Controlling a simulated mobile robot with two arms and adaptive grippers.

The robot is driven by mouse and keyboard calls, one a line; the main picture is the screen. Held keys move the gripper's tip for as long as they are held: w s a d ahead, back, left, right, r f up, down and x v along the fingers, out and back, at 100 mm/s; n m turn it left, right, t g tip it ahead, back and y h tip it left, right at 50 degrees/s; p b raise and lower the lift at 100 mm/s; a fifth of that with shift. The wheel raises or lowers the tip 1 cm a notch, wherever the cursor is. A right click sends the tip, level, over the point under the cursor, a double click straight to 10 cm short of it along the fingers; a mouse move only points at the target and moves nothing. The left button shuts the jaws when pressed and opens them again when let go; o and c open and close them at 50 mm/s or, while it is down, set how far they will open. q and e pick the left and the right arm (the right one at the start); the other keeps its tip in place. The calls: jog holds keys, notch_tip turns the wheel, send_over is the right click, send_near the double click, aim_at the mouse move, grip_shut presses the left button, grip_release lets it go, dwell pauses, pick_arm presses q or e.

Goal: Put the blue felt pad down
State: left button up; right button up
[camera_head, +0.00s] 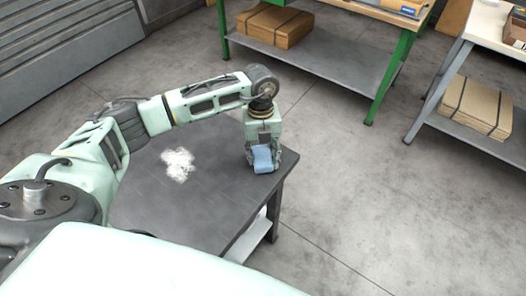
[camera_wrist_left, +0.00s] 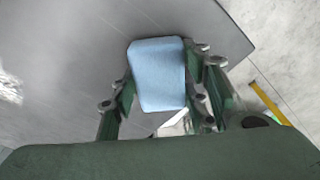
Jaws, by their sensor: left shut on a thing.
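The blue felt pad (camera_head: 262,158) is a small light-blue block between the fingers of my left gripper (camera_head: 263,165). In the left wrist view the pad (camera_wrist_left: 158,74) sits between the two green fingers of the left gripper (camera_wrist_left: 163,95), which are shut on it. The gripper points down over the right corner of the dark grey table (camera_head: 215,210). The pad is at or just above the tabletop; I cannot tell whether it touches. My right gripper is not in view.
A white powdery patch (camera_head: 178,165) lies on the table left of the gripper. The table's right edge (camera_head: 268,210) is close to the pad. A green-legged workbench (camera_head: 310,62) and a white-topped table (camera_head: 490,25) stand behind, with cardboard on their shelves.

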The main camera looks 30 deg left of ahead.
aim_at(261, 153)
pick_arm(q)
jog(key=shift+f, duration=0.3)
jog(key=o, duration=1)
jog(key=shift+r, duration=0.1)
jog(key=r, duration=0.2)
jog(key=r+b, duration=0.1)
jog(key=r, duration=0.5)
jog(key=shift+w+a+b, duration=0.2)
jog(key=shift+a+b, duration=0.05)
jog(key=shift+b, duration=0.15)
jog(key=shift+f, duration=0.1)
